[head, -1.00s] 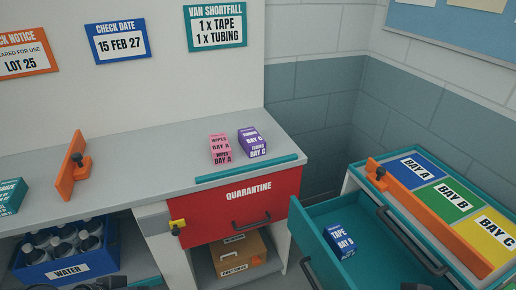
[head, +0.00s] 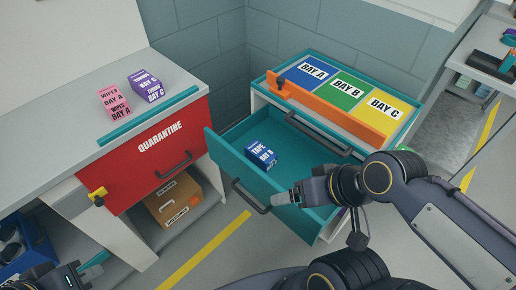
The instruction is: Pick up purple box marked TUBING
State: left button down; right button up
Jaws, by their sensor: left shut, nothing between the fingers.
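The purple TUBING box (head: 148,87), marked BAY C, sits on the grey counter (head: 60,128) at upper left, right of a pink WIPES box (head: 114,104). My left gripper (head: 88,273) is at the lower left edge, below and well apart from the purple box. It is shut and empty. My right gripper (head: 284,199) comes in from the right and shows close to the open drawer's front and its handle. Its fingers are too small and edge-on to tell their opening.
A teal drawer (head: 228,150) stands open with a blue TAPE box (head: 261,154) inside. Above it are the bay mats and an orange bar (head: 330,112). A teal strip (head: 148,115) edges the counter above the red QUARANTINE drawer (head: 145,165). A cardboard box (head: 174,200) is below.

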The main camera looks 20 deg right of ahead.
aim_at(150, 89)
jog(key=i+j+z, duration=0.2)
jog(key=z, duration=0.2)
jog(key=i+j+z, duration=0.1)
jog(key=j+z, duration=0.25)
jog(key=i+j+z, duration=0.1)
jog(key=j+z, duration=0.65)
jog(key=i, duration=0.05)
